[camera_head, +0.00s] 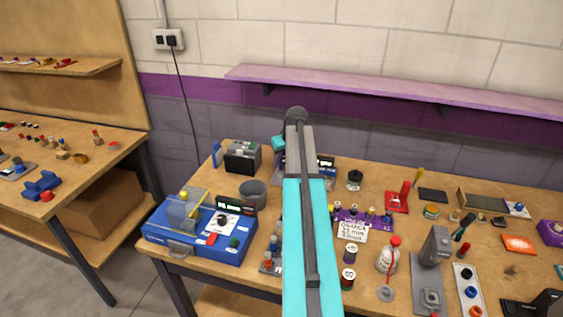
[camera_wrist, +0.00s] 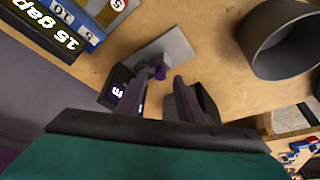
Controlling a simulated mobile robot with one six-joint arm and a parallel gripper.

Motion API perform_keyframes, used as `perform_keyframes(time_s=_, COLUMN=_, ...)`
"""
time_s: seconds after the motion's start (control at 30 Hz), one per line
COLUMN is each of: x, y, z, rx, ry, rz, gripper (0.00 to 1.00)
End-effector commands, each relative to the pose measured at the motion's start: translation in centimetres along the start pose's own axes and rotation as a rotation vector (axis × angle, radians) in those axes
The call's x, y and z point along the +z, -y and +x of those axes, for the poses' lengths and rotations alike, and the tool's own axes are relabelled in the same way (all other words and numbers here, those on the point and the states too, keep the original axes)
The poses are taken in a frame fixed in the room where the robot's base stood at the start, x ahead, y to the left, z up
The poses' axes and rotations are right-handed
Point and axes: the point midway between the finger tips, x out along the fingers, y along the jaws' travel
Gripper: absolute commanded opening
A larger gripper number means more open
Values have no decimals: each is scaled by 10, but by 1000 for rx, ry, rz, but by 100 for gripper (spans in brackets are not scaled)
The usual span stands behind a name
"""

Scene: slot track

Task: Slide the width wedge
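In the wrist view, a purple knob (camera_wrist: 160,72) stands on a flat grey plate (camera_wrist: 178,48); it may be the width wedge, but no label on it can be read. My gripper (camera_wrist: 158,80) points at the knob with its two dark fingers apart. The knob shows between the fingertips; I cannot tell whether either finger touches it. A small dark display (camera_wrist: 117,92) with lit digits is beside the left finger. In the head view my arm hides the gripper's fingers.
A dark grey cup (camera_wrist: 285,45) stands right of the gripper in the wrist view. In the head view, a blue case (camera_head: 205,238) and a dark box (camera_head: 243,157) stand left of my arm. Several small tools crowd the bench at right, under a purple shelf (camera_head: 400,92).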

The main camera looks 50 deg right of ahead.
Motion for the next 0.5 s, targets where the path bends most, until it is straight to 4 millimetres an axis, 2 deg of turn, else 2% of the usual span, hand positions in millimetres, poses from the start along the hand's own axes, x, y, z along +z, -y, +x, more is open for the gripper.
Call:
perform_keyframes(time_s=0.2, x=0, y=1, z=13, rx=-1, ry=0, rz=-1, gripper=34)
perform_keyframes(time_s=0.5, x=0, y=1, z=15, rx=0, ry=0, rz=-1, gripper=34)
